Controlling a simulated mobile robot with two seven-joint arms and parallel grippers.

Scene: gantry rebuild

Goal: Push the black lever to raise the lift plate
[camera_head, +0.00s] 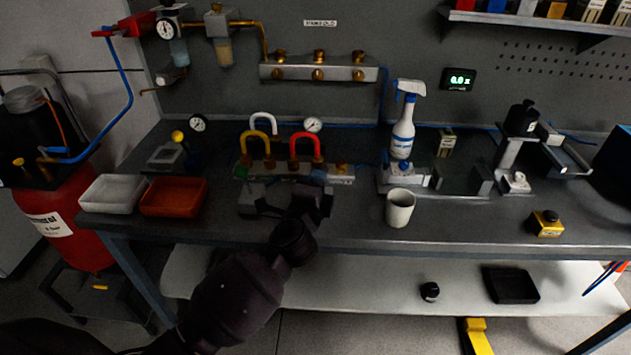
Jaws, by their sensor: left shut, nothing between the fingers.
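My left arm comes in from the lower left, and its dark left gripper (268,206) is over the front of the bench, its fingers pointing left. It is shut and empty, in front of a metal block (268,172) with yellow, white and red loops. The gripper hides part of the bench and the low grey fixture there. I cannot clearly pick out the black lever or the lift plate; dark parts near the gripper blend together. A post with a black top (522,118) stands at the right of the bench. My right gripper is not in view.
A white tray (112,194) and an orange tray (174,197) sit at the left. A spray bottle (403,135), a white cup (399,208) and a yellow-and-black box (545,223) stand to the right. The bench front between cup and box is clear.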

